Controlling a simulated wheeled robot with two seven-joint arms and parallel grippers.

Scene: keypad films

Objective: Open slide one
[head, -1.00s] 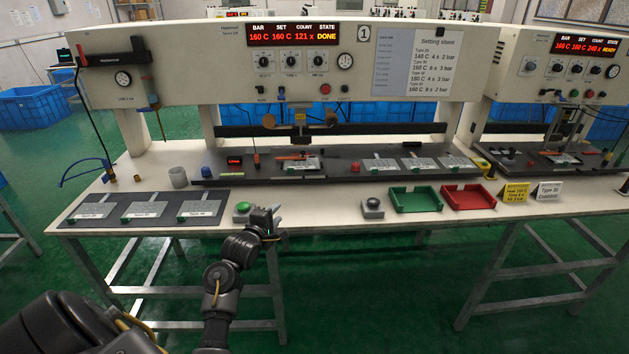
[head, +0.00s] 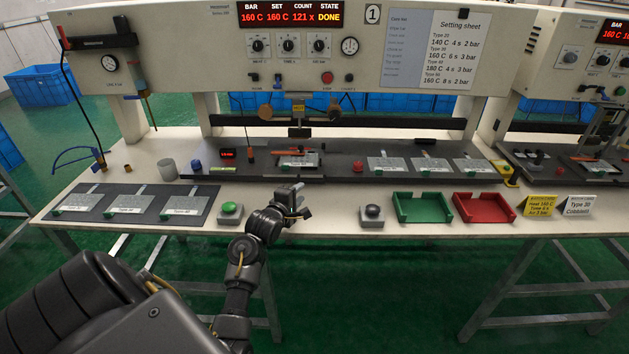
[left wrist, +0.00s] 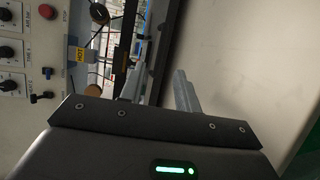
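Station one's press (head: 297,104) has a label "1" and a display reading 160 C, 160 C, 121 x, DONE. Below its head, a small grey keypad piece (head: 298,161) with a red-orange strip above it sits on the dark bed (head: 340,172). I cannot tell which part of the bed slides. My left gripper (head: 297,202) is over the white bench front, right of the green button (head: 230,210) and in front of the bed, apart from it. In the left wrist view its two fingers (left wrist: 160,88) stand apart with nothing between them. My right gripper is not in view.
Keypad pieces lie on a dark mat (head: 98,212) at left and on the bed's right part. A black button (head: 372,214), a green tray (head: 421,218) and a red tray (head: 485,215) stand at right. The bench between the two buttons is otherwise clear.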

